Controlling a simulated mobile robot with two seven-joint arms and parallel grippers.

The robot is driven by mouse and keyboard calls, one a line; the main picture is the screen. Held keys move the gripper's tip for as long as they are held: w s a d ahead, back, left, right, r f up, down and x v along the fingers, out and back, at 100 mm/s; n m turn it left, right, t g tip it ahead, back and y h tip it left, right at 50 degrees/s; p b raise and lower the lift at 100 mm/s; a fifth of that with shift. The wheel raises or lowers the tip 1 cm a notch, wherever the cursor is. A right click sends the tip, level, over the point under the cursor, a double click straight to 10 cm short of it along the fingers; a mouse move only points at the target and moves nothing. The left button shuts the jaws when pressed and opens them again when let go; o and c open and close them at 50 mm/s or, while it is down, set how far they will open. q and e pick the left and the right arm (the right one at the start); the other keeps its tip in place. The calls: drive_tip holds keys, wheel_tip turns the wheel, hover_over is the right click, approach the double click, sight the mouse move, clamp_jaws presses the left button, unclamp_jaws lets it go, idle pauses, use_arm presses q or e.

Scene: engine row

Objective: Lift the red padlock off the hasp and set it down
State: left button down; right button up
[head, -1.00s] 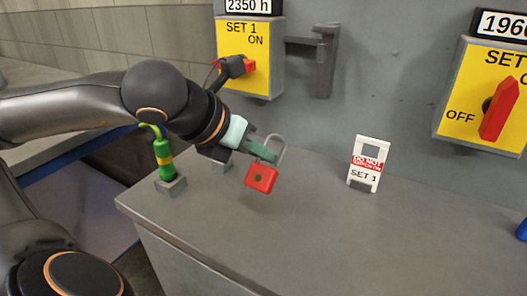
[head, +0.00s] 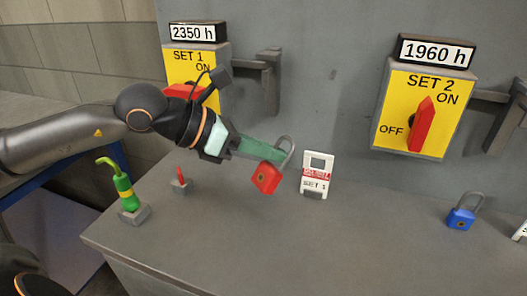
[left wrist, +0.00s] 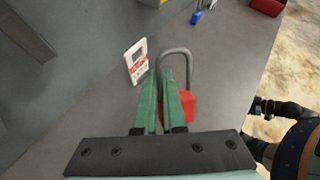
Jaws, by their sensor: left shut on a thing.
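The red padlock (head: 267,178) with its grey shackle hangs from my left gripper (head: 278,153), whose green fingers are shut on it. It is tilted and appears held above the grey bench top, left of the white tag. In the left wrist view the padlock body (left wrist: 178,106) shows beside the finger tips, with the shackle arching past them. The hasp bracket (head: 268,75) of SET 1 is on the wall behind, with no padlock on it. My right gripper is not in view.
A white SET 1 tag (head: 316,175) stands just right of the padlock. A blue padlock (head: 461,218) lies at the right. A green-handled tool (head: 123,188) and a small red peg (head: 181,177) stand in blocks at the left. The front middle of the bench (head: 300,245) is clear.

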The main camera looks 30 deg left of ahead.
use_arm(q)
drive_tip(key=shift+w+d+r+m+h+p, duration=0.2)
drive_tip(key=shift+w+r+m+h+p, duration=0.1)
drive_tip(key=shift+r+h+p, duration=0.15)
drive_tip(key=w+a+r+m+t+h+p, duration=0.1)
drive_tip(key=w+a+r+h+p, duration=0.15)
drive_tip(key=w+r+p, duration=0.4)
drive_tip(key=w+a+f+n+t+y+p, duration=0.2)
drive_tip(key=a+f+n+t+y+p, duration=0.3)
drive_tip(key=f, duration=0.8)
drive_tip(key=shift+w+a+t+y+p, duration=0.15)
drive_tip(key=shift+a+t+y+p, duration=0.65)
drive_tip(key=shift+a+t+p, duration=1.25)
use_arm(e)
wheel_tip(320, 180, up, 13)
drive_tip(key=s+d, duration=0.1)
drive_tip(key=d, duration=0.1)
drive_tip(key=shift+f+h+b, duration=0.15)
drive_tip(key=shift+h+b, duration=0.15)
use_arm(q)
drive_tip(key=shift+a+f+g, duration=0.2)
drive_tip(key=shift+a+g, duration=0.2)
drive_tip(key=shift+g, duration=0.15)
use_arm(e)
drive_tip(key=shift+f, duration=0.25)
use_arm(q)
drive_tip(key=shift+f+b, duration=2.85)
drive_tip(key=shift+b, duration=0.45)
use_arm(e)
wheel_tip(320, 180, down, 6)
